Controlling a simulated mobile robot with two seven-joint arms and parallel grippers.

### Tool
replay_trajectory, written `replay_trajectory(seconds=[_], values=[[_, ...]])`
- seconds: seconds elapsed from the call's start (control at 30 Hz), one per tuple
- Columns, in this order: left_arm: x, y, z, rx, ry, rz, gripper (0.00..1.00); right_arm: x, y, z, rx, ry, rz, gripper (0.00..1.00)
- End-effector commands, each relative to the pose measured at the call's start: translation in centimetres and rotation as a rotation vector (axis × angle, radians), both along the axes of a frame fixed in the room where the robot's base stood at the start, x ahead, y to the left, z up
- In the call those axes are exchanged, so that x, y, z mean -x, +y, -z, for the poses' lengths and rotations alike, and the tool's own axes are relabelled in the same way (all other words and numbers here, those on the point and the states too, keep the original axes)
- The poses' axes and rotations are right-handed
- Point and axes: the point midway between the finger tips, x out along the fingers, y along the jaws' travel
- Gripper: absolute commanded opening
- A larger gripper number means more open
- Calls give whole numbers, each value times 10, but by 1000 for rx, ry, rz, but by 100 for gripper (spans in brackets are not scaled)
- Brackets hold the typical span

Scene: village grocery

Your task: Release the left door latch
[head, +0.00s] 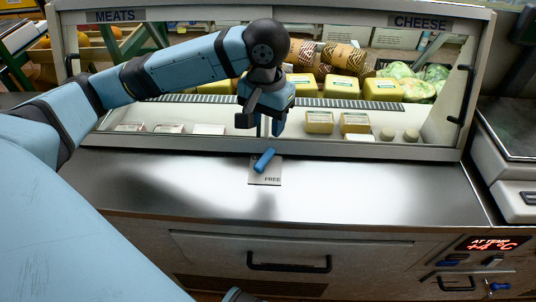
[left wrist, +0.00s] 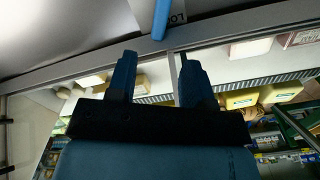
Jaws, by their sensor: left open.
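A blue latch lever (head: 264,160) sits on a small pale plate (head: 259,177) marked FREE, on the steel counter just in front of the glass case. The lever is slanted, its upper end leaning right. My left gripper (head: 261,124) is open and empty, pointing down in front of the glass, above and behind the lever and apart from it. In the left wrist view, the open fingers (left wrist: 158,78) show with nothing between them. The blue lever (left wrist: 161,18) lies beyond them at the top edge. My right gripper is not in view.
The glass case (head: 300,145) holds packaged cheese and meats. It has dark handles at its left (head: 72,65) and right (head: 463,95) ends. The steel counter (head: 370,185) is otherwise clear. A scale (head: 515,150) stands at right. A drawer handle (head: 289,267) is below.

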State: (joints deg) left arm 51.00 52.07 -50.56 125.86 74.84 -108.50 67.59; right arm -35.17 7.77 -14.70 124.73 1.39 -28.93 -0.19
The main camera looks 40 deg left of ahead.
Motion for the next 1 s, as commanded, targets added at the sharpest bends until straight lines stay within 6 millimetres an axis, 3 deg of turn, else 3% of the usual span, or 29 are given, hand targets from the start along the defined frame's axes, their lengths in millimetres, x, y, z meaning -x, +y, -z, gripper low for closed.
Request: replay_trajectory(seconds=[0.1, 0.4, 0.6, 0.87, 1.0], values=[[1, 0, 32, -1, 3, -1, 47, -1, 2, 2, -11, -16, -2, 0], [0, 0, 81, 0, 1, 0, 47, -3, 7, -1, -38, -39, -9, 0], [0, 0, 92, 1, -1, 1, 47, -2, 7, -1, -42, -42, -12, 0], [0, 0, 93, 1, -1, 1, 47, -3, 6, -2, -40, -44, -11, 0], [0, 0, 93, 1, -1, 1, 17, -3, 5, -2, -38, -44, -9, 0]])
